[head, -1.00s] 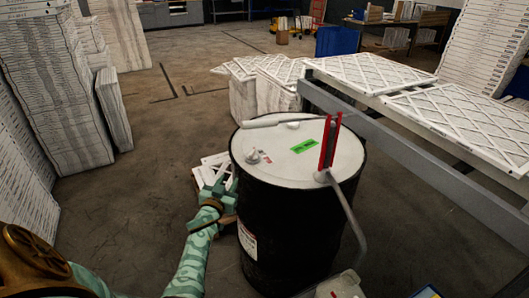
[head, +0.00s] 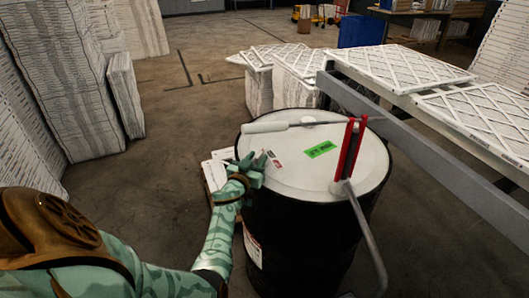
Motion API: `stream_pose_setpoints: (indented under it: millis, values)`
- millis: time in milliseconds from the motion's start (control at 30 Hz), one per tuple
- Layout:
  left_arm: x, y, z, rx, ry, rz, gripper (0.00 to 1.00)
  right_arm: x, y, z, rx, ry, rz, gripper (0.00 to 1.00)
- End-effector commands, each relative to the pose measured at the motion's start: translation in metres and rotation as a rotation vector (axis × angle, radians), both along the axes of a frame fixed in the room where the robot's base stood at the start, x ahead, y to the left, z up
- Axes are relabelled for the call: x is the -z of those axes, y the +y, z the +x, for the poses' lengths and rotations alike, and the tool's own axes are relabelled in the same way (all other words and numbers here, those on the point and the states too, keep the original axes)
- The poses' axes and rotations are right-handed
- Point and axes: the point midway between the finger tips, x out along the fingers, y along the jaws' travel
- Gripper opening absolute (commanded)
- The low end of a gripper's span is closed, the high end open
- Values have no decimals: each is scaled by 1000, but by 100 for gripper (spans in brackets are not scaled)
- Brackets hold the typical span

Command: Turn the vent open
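A black drum (head: 300,240) with a pale lid (head: 290,180) stands in front of me. My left gripper (head: 251,170) is at the left edge of the lid, over the spot where a small pale vent fitting stood. The gripper hides that fitting now, and I cannot tell whether the fingers touch it or how far apart they are. My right gripper is not in view.
A green label (head: 321,149) lies on the lid. A grey rail (head: 430,150) and filter-topped table (head: 400,65) are right. Boxed filters (head: 60,90) stack left.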

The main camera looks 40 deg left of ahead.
Motion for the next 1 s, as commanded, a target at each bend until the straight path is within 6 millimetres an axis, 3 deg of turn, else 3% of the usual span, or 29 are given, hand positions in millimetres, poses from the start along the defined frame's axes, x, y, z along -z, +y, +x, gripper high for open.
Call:
stream_pose_setpoints:
  millis: [400,433,533,567,1000]
  values:
    - [0,0,3,-2,0,0,33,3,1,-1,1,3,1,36]
    - [0,0,3,-2,0,0,30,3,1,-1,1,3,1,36]
    - [0,0,3,-2,0,0,2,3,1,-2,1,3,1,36]
    - [0,0,3,-2,0,0,0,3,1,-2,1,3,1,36]
    - [-1,2,2,57,3,2,0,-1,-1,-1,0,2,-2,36]
